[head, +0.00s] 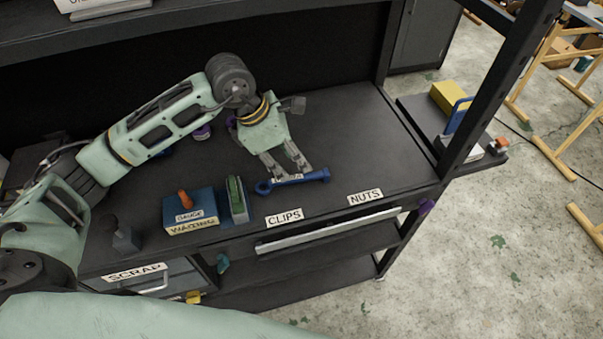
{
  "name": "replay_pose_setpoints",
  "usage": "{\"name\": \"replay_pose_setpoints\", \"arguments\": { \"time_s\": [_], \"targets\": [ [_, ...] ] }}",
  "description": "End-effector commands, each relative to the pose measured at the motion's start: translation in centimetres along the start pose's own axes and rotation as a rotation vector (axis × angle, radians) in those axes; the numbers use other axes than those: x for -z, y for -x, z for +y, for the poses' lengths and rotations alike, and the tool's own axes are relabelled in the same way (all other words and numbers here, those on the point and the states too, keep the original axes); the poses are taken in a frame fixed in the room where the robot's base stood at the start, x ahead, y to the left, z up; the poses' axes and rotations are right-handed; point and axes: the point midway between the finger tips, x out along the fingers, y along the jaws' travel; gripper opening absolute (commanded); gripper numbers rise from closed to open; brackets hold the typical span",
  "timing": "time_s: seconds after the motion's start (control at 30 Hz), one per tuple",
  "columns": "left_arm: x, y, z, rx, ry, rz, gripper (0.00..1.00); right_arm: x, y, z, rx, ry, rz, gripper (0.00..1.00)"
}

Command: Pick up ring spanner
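The ring spanner (315,176) is blue and lies flat on the dark bench top, its ring end to the left. A small pale label, too small to read, shows at its middle. My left gripper (289,170) points down at it from behind, with its two fingers spread apart. The fingertips are at or just above the spanner's handle; I cannot tell if they touch it. My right gripper is not in view.
A blue box (189,213) marked GAUGE and WAITING, with an orange knob, and a green block (236,197) stand left of the spanner. CLIPS (284,217) and NUTS (365,197) labels mark the front edge. The bench top to the right is clear. A dark post (495,85) stands at right.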

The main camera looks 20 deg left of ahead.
Motion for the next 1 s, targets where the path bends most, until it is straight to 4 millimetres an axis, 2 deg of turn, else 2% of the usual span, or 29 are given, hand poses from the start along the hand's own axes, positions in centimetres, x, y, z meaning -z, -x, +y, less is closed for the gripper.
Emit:
{"name": "replay_pose_setpoints", "arguments": {
  "time_s": [0.27,0.43,1.0],
  "targets": [
    [0.2,-3.5,-0.6,0.007,0.003,-0.001,0.36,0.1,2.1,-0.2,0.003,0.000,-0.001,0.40],
    [0.2,-5.6,-0.5,0.005,0.001,-0.003,0.36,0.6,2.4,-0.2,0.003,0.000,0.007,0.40],
    [0.3,-6.2,-0.5,0.003,0.000,-0.005,0.36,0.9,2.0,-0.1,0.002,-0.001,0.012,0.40]
  ]
}}
